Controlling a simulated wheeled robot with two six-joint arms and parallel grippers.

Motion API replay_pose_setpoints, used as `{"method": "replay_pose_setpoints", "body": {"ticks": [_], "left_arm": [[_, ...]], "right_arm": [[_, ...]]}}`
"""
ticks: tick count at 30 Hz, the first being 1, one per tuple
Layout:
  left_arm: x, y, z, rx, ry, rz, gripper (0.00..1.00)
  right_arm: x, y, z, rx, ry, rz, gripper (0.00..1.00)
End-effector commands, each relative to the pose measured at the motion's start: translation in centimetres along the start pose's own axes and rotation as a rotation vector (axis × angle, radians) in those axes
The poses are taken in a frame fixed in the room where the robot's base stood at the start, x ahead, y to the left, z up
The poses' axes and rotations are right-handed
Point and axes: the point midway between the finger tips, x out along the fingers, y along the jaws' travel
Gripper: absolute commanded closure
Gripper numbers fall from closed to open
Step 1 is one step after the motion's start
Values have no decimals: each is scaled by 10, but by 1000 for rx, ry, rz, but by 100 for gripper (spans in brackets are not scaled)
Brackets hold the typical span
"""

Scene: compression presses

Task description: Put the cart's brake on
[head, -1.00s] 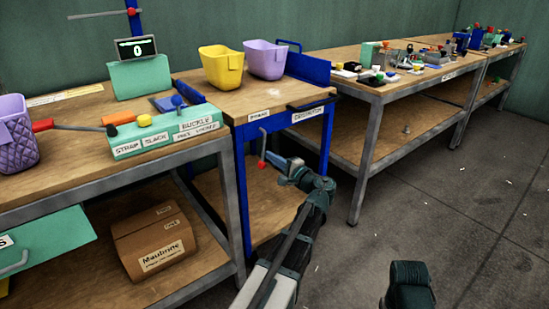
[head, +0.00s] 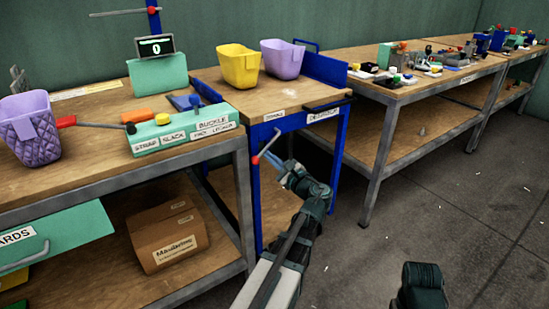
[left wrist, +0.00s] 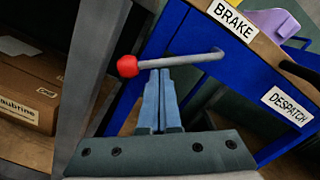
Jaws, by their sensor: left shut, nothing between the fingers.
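The cart (head: 300,117) is blue with a wooden top and stands between two benches. Its brake lever (head: 268,146) is a grey rod with a red knob (head: 255,160), hanging down and left from the front edge. In the left wrist view the lever (left wrist: 182,61) runs from the red knob (left wrist: 128,66) to the cart face, under the BRAKE label (left wrist: 233,20). My left gripper (head: 284,167) is shut and empty, just right of the knob. In the wrist view its fingertips (left wrist: 159,75) are right at the rod, beside the knob; I cannot tell whether they touch.
A yellow bin (head: 238,66) and a purple bin (head: 282,60) stand on the cart. The left bench (head: 85,165) holds a teal strap fixture (head: 183,130) and has a metal leg close to the cart. A box (head: 166,235) sits below.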

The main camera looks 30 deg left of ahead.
Motion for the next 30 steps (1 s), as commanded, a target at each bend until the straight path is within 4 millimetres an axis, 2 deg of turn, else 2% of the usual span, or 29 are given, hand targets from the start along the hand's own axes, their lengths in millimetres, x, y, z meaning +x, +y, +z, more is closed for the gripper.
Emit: {"method": "replay_pose_setpoints", "body": {"ticks": [7, 25, 30], "left_arm": [[0, 2, 7, -3, -2, 0, 100], [1, 2, 8, -5, -3, 0, 100], [1, 5, -1, -5, -3, 0, 100]], "right_arm": [[-4, 0, 0, -1, 0, 0, 50], [-5, 0, 0, -1, 0, 0, 50], [4, 0, 0, 0, 0, 0, 50]]}}
